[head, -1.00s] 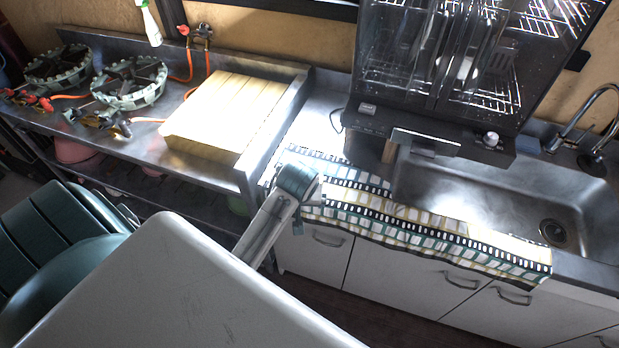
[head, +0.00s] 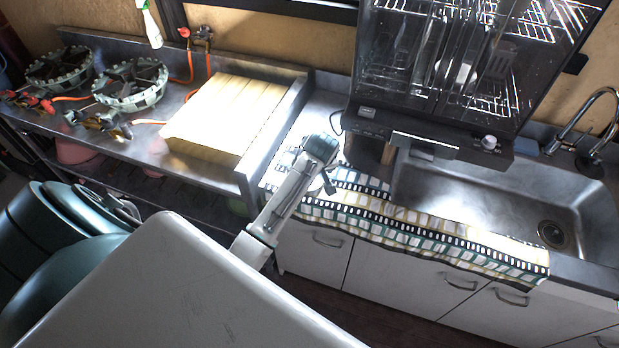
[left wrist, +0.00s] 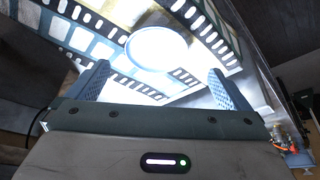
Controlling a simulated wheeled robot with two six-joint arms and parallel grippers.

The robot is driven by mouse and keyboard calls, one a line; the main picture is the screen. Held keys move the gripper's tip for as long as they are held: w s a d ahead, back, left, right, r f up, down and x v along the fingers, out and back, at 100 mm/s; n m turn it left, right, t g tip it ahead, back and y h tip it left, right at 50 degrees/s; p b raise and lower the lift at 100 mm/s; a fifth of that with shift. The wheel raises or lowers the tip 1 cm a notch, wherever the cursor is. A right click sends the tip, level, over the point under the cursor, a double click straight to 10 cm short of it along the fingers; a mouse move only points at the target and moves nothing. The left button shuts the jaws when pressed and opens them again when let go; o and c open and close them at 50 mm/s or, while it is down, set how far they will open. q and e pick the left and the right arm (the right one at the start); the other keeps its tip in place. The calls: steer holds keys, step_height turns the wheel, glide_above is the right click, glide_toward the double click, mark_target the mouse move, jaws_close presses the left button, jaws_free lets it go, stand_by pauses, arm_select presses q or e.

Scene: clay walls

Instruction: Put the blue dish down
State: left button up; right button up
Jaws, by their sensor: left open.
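A pale, bluish-white round dish (left wrist: 157,48) lies on the film-strip patterned cloth in the left wrist view, strongly lit. My left gripper (left wrist: 158,70) is open, with one finger to each side of the dish in that picture and a visible gap between each finger and the dish. In the head view my left gripper (head: 329,178) is over the left end of the cloth (head: 430,225) on the counter. There I cannot make out the dish; my arm covers part of that spot. My right gripper is not in view.
A dark dish rack cabinet (head: 450,70) stands behind the cloth. A steel sink (head: 500,205) is to the right. A yellow slatted board (head: 235,115) and gas burners (head: 130,85) are on the left steel table. A raised edge (head: 270,130) borders the cloth's left end.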

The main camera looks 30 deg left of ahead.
arm_select(q)
steer(key=x, duration=0.1)
steer(key=p+x, duration=0.1)
steer(key=x, duration=0.1)
steer(key=p+x, duration=0.1)
steer(key=shift+d+f, duration=0.25)
steer(key=shift+f, duration=0.1)
steer(key=shift+w+a+f, duration=0.15)
steer(key=shift+f, duration=0.2)
steer(key=shift+c, duration=0.4)
steer(key=c, duration=1)
steer(key=shift+r, duration=0.15)
steer(key=shift+c, duration=0.2)
